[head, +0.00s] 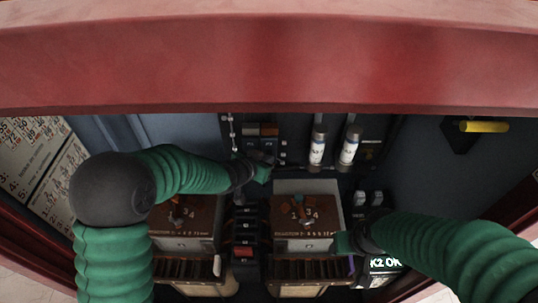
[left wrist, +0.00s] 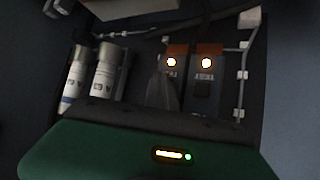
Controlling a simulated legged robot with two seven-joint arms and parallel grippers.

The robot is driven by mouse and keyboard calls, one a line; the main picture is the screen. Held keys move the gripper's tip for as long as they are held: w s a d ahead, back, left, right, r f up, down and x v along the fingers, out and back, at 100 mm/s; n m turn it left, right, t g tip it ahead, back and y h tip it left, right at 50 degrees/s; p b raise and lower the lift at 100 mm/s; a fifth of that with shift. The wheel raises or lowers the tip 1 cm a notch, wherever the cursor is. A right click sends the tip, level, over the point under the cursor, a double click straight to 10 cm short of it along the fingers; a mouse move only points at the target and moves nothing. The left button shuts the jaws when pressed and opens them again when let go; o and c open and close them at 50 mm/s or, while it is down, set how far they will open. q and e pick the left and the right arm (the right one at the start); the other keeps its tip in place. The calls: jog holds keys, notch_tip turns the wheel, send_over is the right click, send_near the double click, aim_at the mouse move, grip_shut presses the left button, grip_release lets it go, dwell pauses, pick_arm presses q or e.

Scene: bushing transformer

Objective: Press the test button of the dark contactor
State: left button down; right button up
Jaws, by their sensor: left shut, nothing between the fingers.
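Two small contactor-like devices stand side by side in the dark cabinet, at the back in the head view, one at left (head: 250,131) and one at right (head: 270,132). In the left wrist view both have orange tops and a glowing round light: one device (left wrist: 177,66) at left and a dark one (left wrist: 205,88) at right. My left gripper (head: 265,170) is shut and empty, in front of and below them. Its dark tapered fingers (left wrist: 160,92) overlap the left device in the wrist view; contact cannot be told. My right gripper (head: 343,243) is beside the right brown-topped box; its jaws are unclear.
Two white cylinders (head: 318,146) stand right of the devices in the head view. Two brown-topped boxes (head: 185,222) (head: 307,218) flank a central dark column (head: 244,228). A yellow handle (head: 484,127) is on the right wall. A red beam (head: 270,65) crosses the top.

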pick_arm(q)
jog(key=shift+s, duration=0.85)
jog(key=shift+b, duration=0.3)
jog(key=s+b, duration=0.1)
jog(key=s, duration=0.4)
